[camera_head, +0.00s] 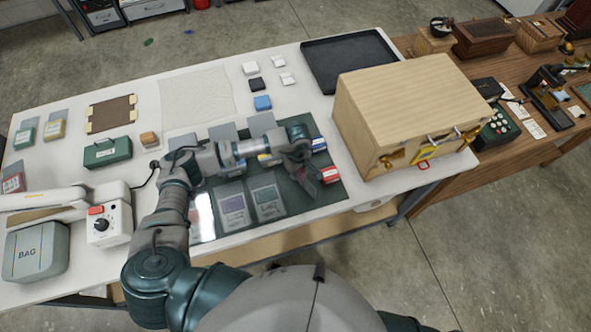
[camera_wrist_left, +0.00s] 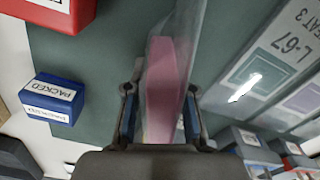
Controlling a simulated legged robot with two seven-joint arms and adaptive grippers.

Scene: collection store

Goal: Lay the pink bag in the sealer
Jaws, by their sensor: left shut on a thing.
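My left gripper (camera_head: 307,176) is shut on the pink bag (camera_head: 309,188), over the right part of the dark green mat (camera_head: 325,192). In the left wrist view the bag (camera_wrist_left: 168,75) is a clear sleeve with a flat pink piece inside, upright between the two fingers (camera_wrist_left: 160,112). The sealer (camera_head: 108,222) is at the left front of the white table, far from the gripper. It has a white box with a red switch and black knob, and a long white arm (camera_head: 45,196). My right gripper is not in view.
A grey box marked BAG (camera_head: 37,251) stands in front of the sealer's arm. Several labelled bags lie on the mat, including one with a purple panel (camera_head: 233,208). A large wooden case (camera_head: 405,110) stands at right.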

